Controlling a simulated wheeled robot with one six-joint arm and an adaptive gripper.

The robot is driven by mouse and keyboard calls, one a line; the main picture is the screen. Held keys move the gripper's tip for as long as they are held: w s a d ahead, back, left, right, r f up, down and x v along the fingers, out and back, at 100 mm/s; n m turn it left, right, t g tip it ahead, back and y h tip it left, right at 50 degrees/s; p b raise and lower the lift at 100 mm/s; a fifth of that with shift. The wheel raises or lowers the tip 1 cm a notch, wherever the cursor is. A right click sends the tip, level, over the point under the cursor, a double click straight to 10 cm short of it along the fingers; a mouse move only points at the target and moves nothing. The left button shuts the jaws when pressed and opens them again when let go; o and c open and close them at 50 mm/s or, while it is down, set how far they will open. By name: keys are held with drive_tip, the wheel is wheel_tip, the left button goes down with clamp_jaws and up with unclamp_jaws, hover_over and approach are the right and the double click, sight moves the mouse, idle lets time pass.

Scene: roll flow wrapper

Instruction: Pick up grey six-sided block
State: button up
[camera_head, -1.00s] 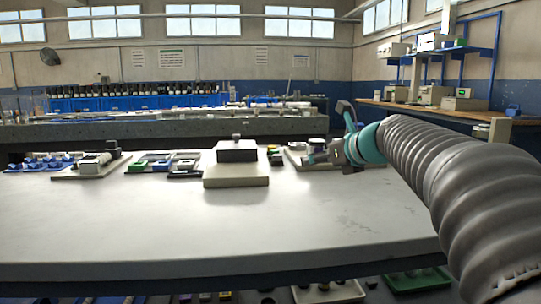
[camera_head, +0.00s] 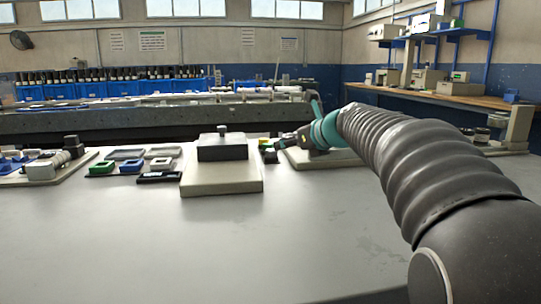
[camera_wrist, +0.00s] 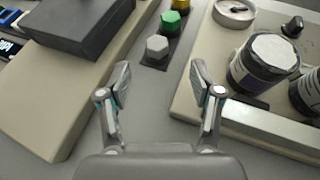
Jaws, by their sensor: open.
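The grey six-sided block (camera_wrist: 157,47) shows in the wrist view, at the near end of a short row on a dark strip, with a green six-sided block (camera_wrist: 171,21) behind it. My gripper (camera_wrist: 160,78) is open and empty. Its two fingers stand apart, and the grey block appears between and beyond the fingertips, not touched. In the head view my gripper (camera_head: 288,143) is small and partly hidden by my arm, and I cannot make out the grey block there.
A cream base (camera_wrist: 28,112) with a dark box (camera_wrist: 82,22) lies left of the row. A cream tray (camera_wrist: 208,112) with a dark labelled jar (camera_wrist: 262,64) stands close on the right. Coloured frames (camera_head: 103,168) lie further left. The table front (camera_head: 225,245) is clear.

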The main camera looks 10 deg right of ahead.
sight(272, 150)
drive_tip(key=x, duration=0.2)
drive_tip(key=shift+w+a+f, duration=0.1)
drive_tip(key=shift+w+a, duration=0.05)
drive_tip(key=shift+w, duration=0.1)
drive_tip(key=shift+a+b+x, duration=0.2)
drive_tip(key=shift+b+x, duration=0.2)
drive_tip(key=shift+x, duration=2.2)
drive_tip(key=shift+s+f, duration=0.15)
drive_tip(key=c, duration=1)
